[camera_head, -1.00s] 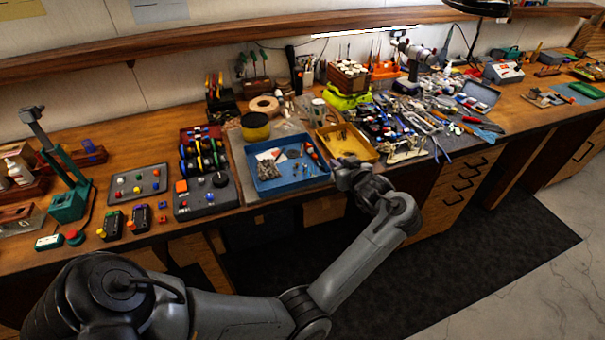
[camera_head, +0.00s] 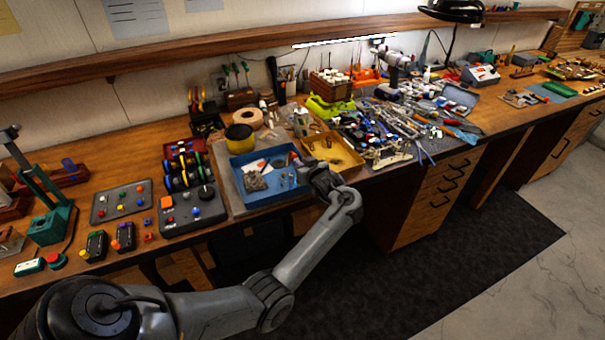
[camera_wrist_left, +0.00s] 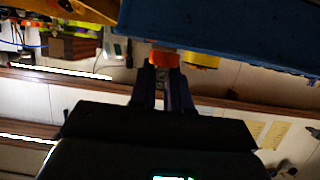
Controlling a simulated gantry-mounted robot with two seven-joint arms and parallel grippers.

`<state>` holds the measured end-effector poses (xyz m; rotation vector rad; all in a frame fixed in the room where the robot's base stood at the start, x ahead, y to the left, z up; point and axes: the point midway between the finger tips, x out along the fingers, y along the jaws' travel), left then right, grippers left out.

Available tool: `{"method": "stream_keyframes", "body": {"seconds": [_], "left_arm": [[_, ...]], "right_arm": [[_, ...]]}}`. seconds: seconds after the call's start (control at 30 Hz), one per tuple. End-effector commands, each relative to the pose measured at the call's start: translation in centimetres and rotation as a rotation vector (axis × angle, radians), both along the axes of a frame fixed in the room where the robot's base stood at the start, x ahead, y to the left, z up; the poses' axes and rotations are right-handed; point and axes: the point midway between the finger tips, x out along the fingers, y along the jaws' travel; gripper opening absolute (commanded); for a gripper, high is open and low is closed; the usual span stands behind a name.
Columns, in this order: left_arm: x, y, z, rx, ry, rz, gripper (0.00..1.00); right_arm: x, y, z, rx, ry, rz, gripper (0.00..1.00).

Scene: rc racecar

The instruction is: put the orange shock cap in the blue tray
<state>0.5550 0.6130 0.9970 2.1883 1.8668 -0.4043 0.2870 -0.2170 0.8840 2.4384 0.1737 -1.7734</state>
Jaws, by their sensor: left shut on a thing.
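My left gripper (camera_head: 306,164) is at the right front corner of the blue tray (camera_head: 247,203) in the head view. In the left wrist view, the left gripper (camera_wrist_left: 163,72) is shut on the orange shock cap (camera_wrist_left: 165,58), held at its fingertips. The blue tray (camera_wrist_left: 225,28) fills the upper right of that view, just past the cap. I cannot tell whether the cap touches the tray wall. In the head view I cannot make out the cap clearly at the gripper. My right gripper is not in view.
The blue tray holds a grey pile (camera_head: 254,183) and small parts. A yellow tray (camera_head: 349,165) stands to its right. Cluttered tools lie farther right.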

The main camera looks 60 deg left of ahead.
Motion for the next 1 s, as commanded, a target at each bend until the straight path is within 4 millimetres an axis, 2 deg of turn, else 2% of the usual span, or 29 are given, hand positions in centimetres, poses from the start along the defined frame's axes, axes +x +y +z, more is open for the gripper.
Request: {"method": "stream_keyframes", "body": {"seconds": [0.33, 0.6, 0.63, 0.8, 1.0], "left_arm": [[0.0, 0.0, -3.6, 0.000, 0.004, 0.000, 0.00], [0.0, 0.0, -4.1, -0.002, 0.002, -0.001, 0.00], [0.0, 0.0, -4.2, -0.003, 0.002, -0.001, 0.18], [0.0, -0.1, -4.2, -0.004, 0.003, -0.001, 0.44], [0.0, -0.1, -4.3, -0.004, 0.004, -0.002, 0.44]], "right_arm": [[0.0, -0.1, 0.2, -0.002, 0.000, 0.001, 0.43], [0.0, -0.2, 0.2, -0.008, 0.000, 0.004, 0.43], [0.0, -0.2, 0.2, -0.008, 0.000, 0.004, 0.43], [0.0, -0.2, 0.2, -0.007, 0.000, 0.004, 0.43], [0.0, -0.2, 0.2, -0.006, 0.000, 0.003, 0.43]]}}
